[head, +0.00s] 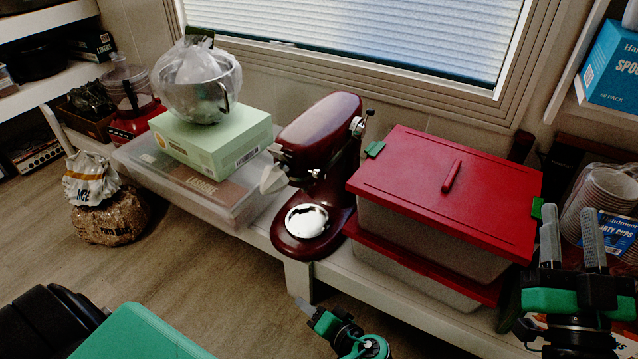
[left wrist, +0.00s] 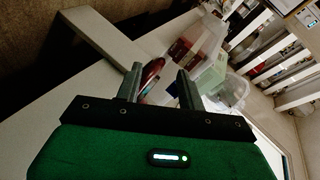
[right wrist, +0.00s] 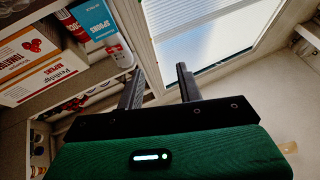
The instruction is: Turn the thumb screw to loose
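A dark red stand mixer (head: 318,135) stands on the low white bench in the head view. Small silver metal parts (head: 368,114), seemingly the thumb screw, stick out at the right end of its head. Whether the screw is tight or loose cannot be told. My left gripper (head: 306,307) is below and in front of the bench, well apart from the mixer. Its fingers stand apart and empty in the left wrist view (left wrist: 158,82). My right gripper (head: 574,250) is at the far right, fingers upward, open and empty; it also shows in the right wrist view (right wrist: 158,85).
A red-lidded bin stack (head: 447,190) stands right of the mixer. Left of it, a pale green box (head: 212,142) carries a bagged metal bowl (head: 197,85) on a clear bin (head: 135,155). Bags (head: 110,218) lie on the floor. A window (head: 370,35) is behind. Paper cups (head: 600,195) stand far right.

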